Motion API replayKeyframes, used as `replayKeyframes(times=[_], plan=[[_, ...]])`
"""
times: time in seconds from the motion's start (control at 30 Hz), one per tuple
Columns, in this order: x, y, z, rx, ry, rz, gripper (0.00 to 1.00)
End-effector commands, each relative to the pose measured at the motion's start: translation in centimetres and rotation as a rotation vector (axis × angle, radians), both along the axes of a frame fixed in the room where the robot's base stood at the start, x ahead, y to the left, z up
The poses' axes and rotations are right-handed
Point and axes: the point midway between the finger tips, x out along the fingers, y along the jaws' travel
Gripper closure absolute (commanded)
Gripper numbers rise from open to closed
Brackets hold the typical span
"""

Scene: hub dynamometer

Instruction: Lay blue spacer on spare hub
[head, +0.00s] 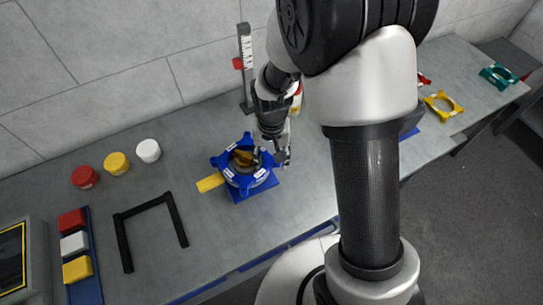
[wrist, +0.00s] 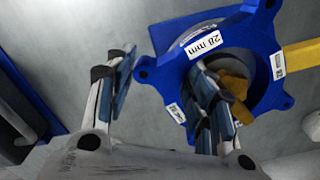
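The blue spacer (head: 217,161), a ring with tabs and white labels, sits at mid-bench around a grey part with an orange-brown centre (head: 243,157), which looks like the hub. A blue base plate (head: 262,189) shows below. In the wrist view the spacer (wrist: 168,68) bears a "28 mm" label, and the orange-brown centre (wrist: 234,84) shows through its opening. My gripper (head: 271,157) is at the spacer's right side, fingers apart. In the wrist view my gripper (wrist: 165,95) has one finger over the opening and one outside the rim. How fully the spacer is seated is hidden.
A yellow bar (head: 210,182) juts left of the spacer. A height gauge (head: 245,65) stands behind. Red (head: 84,176), yellow (head: 116,163) and white (head: 148,150) caps and a black frame (head: 123,243) lie left. Yellow (head: 442,104) and teal (head: 498,76) rings lie far right.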

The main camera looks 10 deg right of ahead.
Motion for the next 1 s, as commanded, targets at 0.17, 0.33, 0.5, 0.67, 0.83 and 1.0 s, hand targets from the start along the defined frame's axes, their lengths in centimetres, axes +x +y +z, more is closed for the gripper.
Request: replayKeyframes(times=[0.17, 0.33, 0.5, 0.67, 0.83, 1.0], plan=[[0.1, 0.1, 0.0, 0.002, -0.002, -0.001, 0.33], [0.2, 0.2, 0.1, 0.003, -0.007, -0.001, 0.29], [0.4, 0.2, 0.2, 0.004, -0.011, -0.002, 0.29], [0.6, 0.2, 1.6, 0.005, -0.016, -0.003, 0.29], [0.4, 0.1, 5.0, 0.004, -0.015, -0.002, 0.29], [0.0, -0.1, 8.5, 0.003, -0.006, 0.000, 0.29]])
